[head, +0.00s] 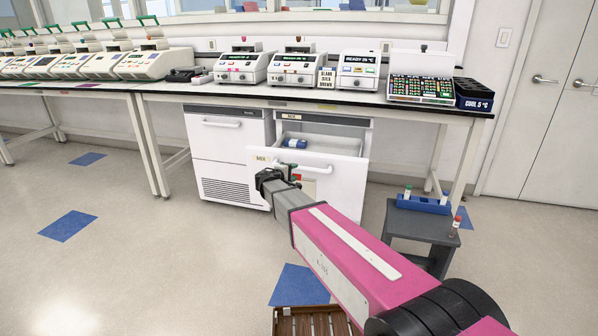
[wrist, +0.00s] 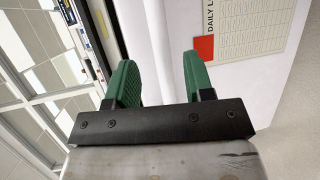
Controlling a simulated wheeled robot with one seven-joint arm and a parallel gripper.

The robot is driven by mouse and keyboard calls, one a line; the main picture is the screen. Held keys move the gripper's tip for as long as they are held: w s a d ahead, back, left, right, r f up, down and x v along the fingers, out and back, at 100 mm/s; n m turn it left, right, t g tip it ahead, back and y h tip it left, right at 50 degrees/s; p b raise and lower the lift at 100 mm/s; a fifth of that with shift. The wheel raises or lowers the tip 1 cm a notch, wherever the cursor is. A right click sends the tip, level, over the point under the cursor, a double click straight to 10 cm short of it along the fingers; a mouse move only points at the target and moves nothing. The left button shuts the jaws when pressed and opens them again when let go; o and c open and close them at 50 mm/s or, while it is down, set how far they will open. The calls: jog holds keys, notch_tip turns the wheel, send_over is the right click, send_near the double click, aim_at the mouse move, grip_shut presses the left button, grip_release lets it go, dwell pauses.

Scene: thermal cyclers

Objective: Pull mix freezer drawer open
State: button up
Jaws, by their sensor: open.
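The mix freezer drawer (head: 340,170) is pulled part way out of the right-hand under-bench unit, with its tray visible behind a white front marked MIX. A blue item (head: 294,143) lies inside. A paper sheet (wrist: 255,25) with a red square is at the upper right there.
A closed white unit (head: 228,150) stands left of the drawer. A grey step stool (head: 420,226) with a blue tube rack (head: 423,204) stands to the right. A brown slatted crate (head: 305,322) is on the floor below my arm. Floor at left is clear.

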jog(key=shift+v, duration=1.95)
jog(key=s+d+f+m+g+y, duration=0.1)
jog(key=s+d+f+m+g, duration=0.15)
jog(key=s+d, duration=0.2)
jog(key=s+d+f+m+g, duration=0.1)
jog(key=s+d+f+g, duration=0.15)
jog(key=d, duration=0.35)
jog(key=s+d+f+m+g+y, duration=0.2)
jog(key=s+d+f+y, duration=0.1)
jog(key=s, duration=0.4)
jog(key=s+d+f+m+g+y, duration=0.2)
jog(key=s+d+y, duration=0.1)
jog(key=s, duration=0.5)
jog(key=s+d+f+m+g+y, duration=0.2)
jog(key=s+f+m+g+y, duration=0.1)
jog(key=s, duration=0.4)
jog(key=shift+s+d+f, duration=0.15)
jog(key=shift+d+f, duration=0.15)
jog(key=shift+d, duration=0.1)
